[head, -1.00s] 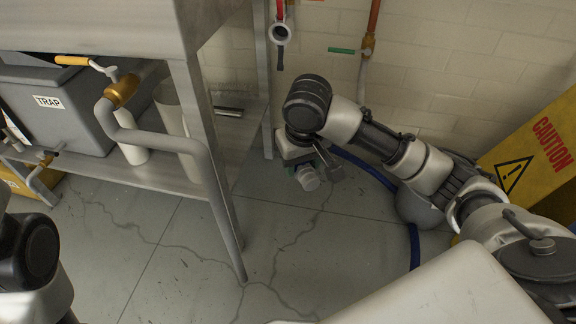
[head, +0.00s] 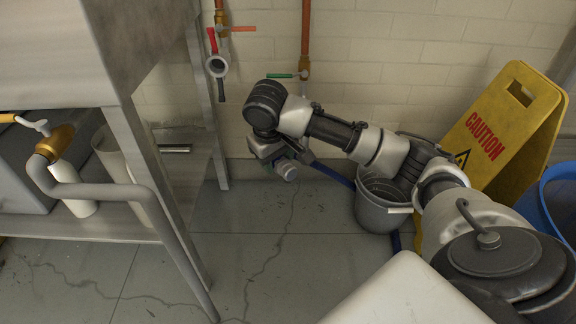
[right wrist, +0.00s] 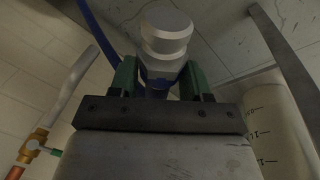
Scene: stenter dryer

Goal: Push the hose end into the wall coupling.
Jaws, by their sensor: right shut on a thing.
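The hose end (right wrist: 166,35) is a silver stepped cylinder, seen close up in the right wrist view, with a dark blue hose (right wrist: 100,30) near it. My right gripper (right wrist: 158,76) is shut on it with green-lined fingers. In the head view my right gripper (head: 281,160) holds the hose end (head: 287,171) low, in front of the wall. A grey ring-shaped fitting (head: 217,66) under a red-handled valve looks like the wall coupling. It is up and left of the gripper, clearly apart from the hose end. My left gripper is not in view.
A steel table (head: 150,150) with a bent grey pipe stands at left. A green-handled valve (head: 282,75) is on the wall above my right gripper. A grey bucket (head: 380,215) and yellow caution sign (head: 500,130) stand at right. Floor in front is clear.

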